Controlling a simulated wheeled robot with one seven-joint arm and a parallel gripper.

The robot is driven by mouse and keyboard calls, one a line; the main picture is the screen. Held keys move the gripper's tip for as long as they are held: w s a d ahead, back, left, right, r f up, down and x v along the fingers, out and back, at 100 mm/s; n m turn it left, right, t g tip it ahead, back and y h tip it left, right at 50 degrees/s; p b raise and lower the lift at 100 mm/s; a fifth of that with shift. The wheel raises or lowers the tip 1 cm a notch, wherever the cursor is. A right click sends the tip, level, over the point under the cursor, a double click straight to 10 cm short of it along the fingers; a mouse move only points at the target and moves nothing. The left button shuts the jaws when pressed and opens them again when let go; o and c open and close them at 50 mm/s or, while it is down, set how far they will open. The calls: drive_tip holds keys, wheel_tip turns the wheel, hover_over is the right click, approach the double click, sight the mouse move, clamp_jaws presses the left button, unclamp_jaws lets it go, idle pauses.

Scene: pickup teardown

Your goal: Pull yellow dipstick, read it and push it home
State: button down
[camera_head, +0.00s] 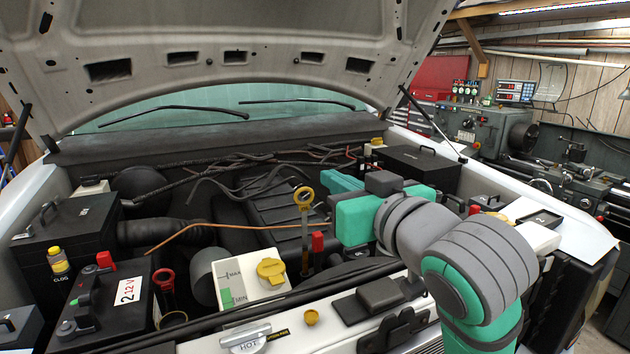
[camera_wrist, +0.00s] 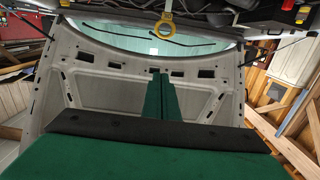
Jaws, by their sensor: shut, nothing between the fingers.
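The yellow dipstick (camera_head: 303,197) stands upright in the engine bay, its ring handle at the top and its shaft running down toward the engine. Its lower end is partly lost among dark parts. The wrist view is upside down and shows the yellow ring (camera_wrist: 163,30) near its top edge. My gripper (camera_head: 326,177) is just right of the ring in the head view and apart from it. In the wrist view my green fingers (camera_wrist: 158,73) are together, with nothing between them. No reading on the shaft can be made out.
A white reservoir with a yellow cap (camera_head: 271,271) stands left of the dipstick. A red-topped part (camera_head: 318,242) is close on its right. A copper-coloured line (camera_head: 190,230) runs left of it. The raised hood (camera_head: 220,40) hangs over the bay. A battery (camera_head: 110,300) sits at left.

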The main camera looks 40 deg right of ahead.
drive_tip(key=w+d+f, duration=0.2)
drive_tip(key=w+f, duration=0.2)
drive_tip(key=w, duration=0.5)
drive_tip(key=shift+w+f, duration=0.2)
drive_tip(key=shift+w, duration=0.05)
drive_tip(key=shift+d, duration=0.15)
